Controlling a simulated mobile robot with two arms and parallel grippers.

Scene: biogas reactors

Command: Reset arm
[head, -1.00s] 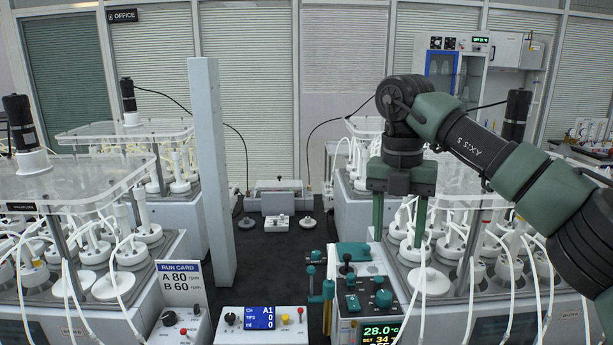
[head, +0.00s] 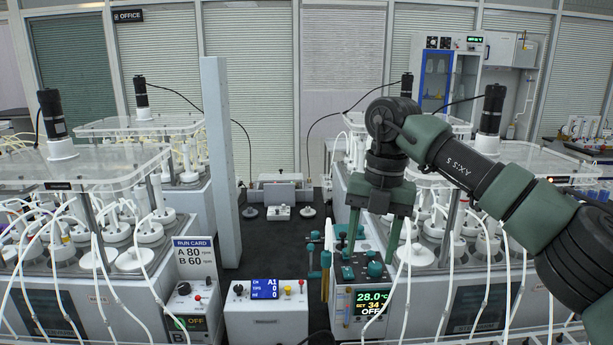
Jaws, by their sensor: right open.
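My right arm comes in from the right in the head view, marked AXIS 5. Its green right gripper (head: 372,250) points down with two fingers apart, open and empty. The fingers hang in front of or over the small control box (head: 345,298) with teal knobs; whether they touch it I cannot tell. The box's display reads 28.0 °C, SET 34, OFF. My left gripper is not in view.
Reactor benches with clear lids stand left (head: 70,165) and right (head: 440,255), with many white tubes. A grey post (head: 220,160) rises left of centre. A CH A1 panel (head: 266,308) and a run card (head: 195,262) stand in front.

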